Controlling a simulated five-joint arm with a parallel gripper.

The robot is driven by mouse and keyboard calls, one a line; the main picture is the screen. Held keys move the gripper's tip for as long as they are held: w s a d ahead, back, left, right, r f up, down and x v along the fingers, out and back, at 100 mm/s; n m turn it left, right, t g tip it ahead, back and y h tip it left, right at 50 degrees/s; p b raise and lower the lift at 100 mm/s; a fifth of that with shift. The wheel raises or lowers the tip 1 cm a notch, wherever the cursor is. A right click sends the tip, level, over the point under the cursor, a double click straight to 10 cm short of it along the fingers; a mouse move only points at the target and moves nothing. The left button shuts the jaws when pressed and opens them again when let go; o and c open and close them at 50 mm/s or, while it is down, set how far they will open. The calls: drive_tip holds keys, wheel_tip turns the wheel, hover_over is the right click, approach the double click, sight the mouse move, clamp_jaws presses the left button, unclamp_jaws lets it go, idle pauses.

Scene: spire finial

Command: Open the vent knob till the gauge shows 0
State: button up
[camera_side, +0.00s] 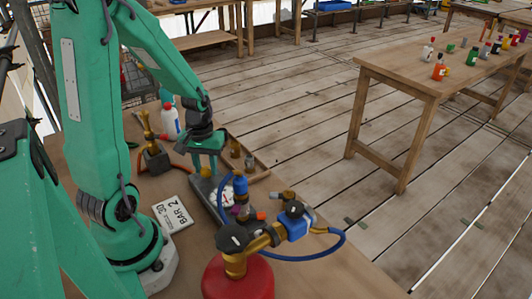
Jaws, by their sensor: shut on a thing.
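My gripper (206,169) points down over the far end of a dark grey fitting block (205,191). Its jaws are shut on a small yellow knob (205,173), which looks like the vent knob; the fingers partly hide it. A round white gauge (226,196) sits on the block, just nearer the camera than the gripper. Its needle and reading are too small to tell. A blue upright part (240,185) and a purple part (241,211) stand beside the gauge.
A red cylinder (238,278) with brass fittings and a blue hose (325,252) stands in front. A brass piece (152,145), a white bottle (170,122) and a wooden tray (262,172) are close behind.

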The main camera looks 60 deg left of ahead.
sight(208, 170)
idle(0.5)
drive_tip(key=o, duration=1)
drive_tip(key=shift+c, duration=0.2)
drive_tip(key=shift+r, duration=0.1)
drive_tip(key=shift+r, duration=3.85)
drive_tip(key=s+d+r+m+t, duration=0.2)
drive_tip(key=d+r+m+t, duration=0.3)
drive_tip(key=d+r+m, duration=0.4)
drive_tip(key=d+r, duration=0.2)
drive_tip(key=d, duration=0.3)
drive_tip(key=shift+s+d+r+t, duration=0.25)
drive_tip(key=shift+s+r+t, duration=0.05)
drive_tip(key=shift+r, duration=0.1)
